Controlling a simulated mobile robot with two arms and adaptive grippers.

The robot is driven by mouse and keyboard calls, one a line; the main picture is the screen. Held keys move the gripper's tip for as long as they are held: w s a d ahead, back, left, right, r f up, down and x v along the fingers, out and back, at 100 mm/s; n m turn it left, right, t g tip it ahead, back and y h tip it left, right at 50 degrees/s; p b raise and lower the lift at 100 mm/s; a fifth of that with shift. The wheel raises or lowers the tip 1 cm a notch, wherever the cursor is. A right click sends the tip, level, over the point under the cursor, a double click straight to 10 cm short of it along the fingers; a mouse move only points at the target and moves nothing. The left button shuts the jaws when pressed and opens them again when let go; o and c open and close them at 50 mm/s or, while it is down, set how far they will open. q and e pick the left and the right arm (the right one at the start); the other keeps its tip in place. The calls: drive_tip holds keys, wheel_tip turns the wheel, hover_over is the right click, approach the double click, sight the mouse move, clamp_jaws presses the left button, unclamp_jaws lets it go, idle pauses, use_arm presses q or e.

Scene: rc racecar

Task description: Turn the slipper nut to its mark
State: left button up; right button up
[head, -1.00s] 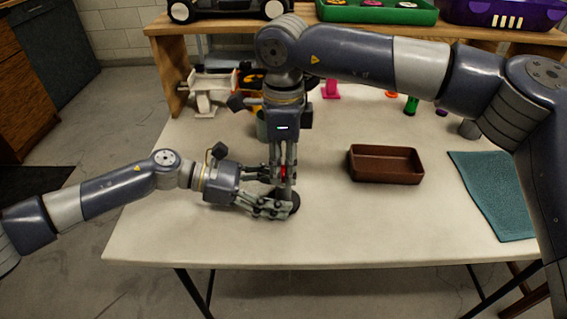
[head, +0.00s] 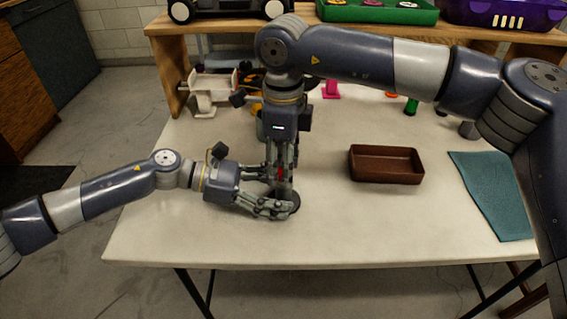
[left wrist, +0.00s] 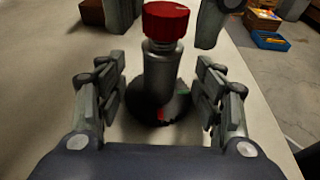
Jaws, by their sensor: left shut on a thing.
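The slipper nut is a red ribbed cap (left wrist: 166,22) with a pale mark on top, seen in the left wrist view. It sits on a threaded stud above an upright grey post (left wrist: 161,75). The post stands on a dark round base (left wrist: 150,108) with a red and a green patch. My right gripper (head: 281,180) points down from above. Its fingers stand on either side of the nut, apart from it in the left wrist view. In the head view they mostly hide the nut.
A brown tray (head: 385,178) lies to the right on the white table (head: 340,235), with a teal cloth (head: 492,195) beyond it. A white stand (head: 208,92) is at the back left. A wooden shelf (head: 420,38) spans the back. The table's front is clear.

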idle(0.3)
wheel_tip(320, 180, up, 12)
idle(0.5)
use_arm(q)
drive_tip(key=o, duration=1.1)
drive_tip(key=shift+c, duration=0.2)
drive_tip(key=v, duration=1.2)
